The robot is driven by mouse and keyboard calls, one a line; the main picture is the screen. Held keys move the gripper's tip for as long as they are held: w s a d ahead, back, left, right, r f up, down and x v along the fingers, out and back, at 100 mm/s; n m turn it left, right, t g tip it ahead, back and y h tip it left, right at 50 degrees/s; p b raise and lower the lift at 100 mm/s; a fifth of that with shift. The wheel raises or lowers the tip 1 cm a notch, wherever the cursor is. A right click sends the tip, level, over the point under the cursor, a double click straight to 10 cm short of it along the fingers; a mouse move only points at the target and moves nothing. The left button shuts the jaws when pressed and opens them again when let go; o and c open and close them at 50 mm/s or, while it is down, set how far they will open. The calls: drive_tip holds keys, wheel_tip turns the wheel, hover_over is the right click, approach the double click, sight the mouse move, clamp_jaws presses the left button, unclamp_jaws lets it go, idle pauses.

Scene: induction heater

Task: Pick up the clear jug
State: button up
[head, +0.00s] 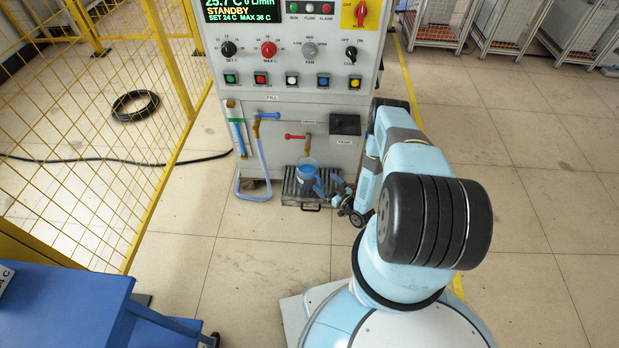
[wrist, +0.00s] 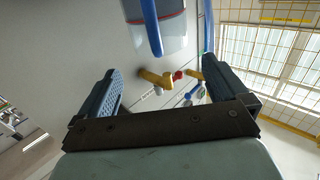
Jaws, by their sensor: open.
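The clear jug (head: 308,171) looks bluish and stands on the grated drip tray (head: 290,194) at the foot of the machine, below the red-handled tap (head: 298,137). In the wrist view the jug (wrist: 172,32) is cut off by the top edge, with its blue handle (wrist: 151,25) facing me. My gripper (wrist: 153,72) is open and empty, with one finger on each side of the picture. The jug lies beyond the fingertips and is not between them. In the head view my gripper (head: 327,187) is beside the jug on its right, and its fingers are small and partly hidden.
The control cabinet (head: 292,95) stands behind the jug. A blue-handled tap (head: 267,116) and blue hose (head: 263,170) are to the left of it. Yellow mesh fencing (head: 85,100) is at left, with a blue bench (head: 65,305) in the near left corner. The floor right of my arm is clear.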

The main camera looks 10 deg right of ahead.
sight(314, 173)
drive_tip(key=shift+x, duration=4.15)
drive_tip(key=c, duration=1.7)
drive_tip(key=shift+c, duration=0.2)
drive_tip(key=shift+r, duration=0.15)
